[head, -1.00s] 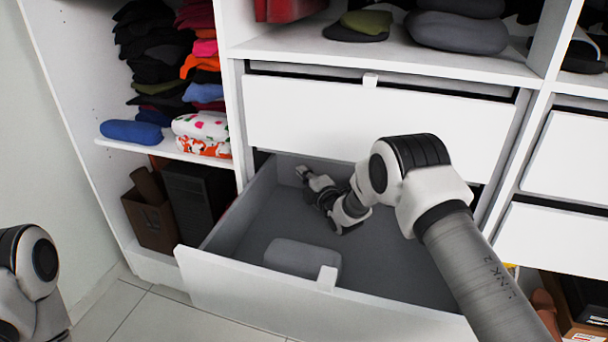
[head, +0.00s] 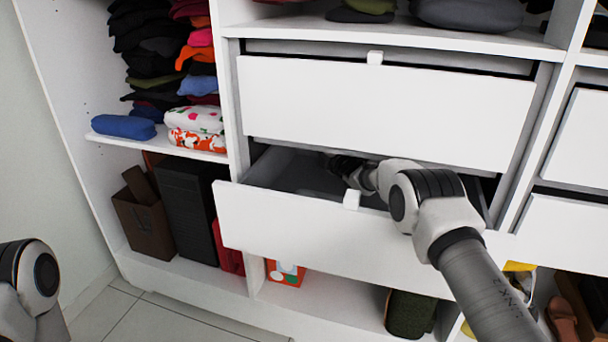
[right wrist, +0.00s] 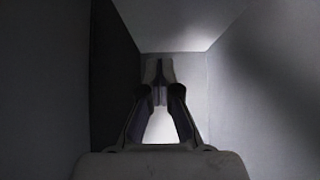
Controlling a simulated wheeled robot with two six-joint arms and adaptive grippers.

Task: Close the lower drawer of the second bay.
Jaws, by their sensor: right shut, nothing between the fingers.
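The lower drawer (head: 285,222) of the second bay is partly open, its white front with a small pale handle (head: 351,199) standing out from the cabinet. My right arm reaches over the front into the drawer, under the upper drawer (head: 385,108). In the right wrist view my right gripper (right wrist: 158,66) is shut and empty between the drawer's grey inner walls. Only a link of my left arm shows at the lower left; the left gripper is out of frame.
The upper drawer front hangs close above my right forearm. Folded clothes (head: 196,118) and dark boxes (head: 188,207) fill the left bay. More drawers (head: 572,233) stand on the right. Below are a red box (head: 285,272) and a dark green item (head: 410,313). The tiled floor at lower left is clear.

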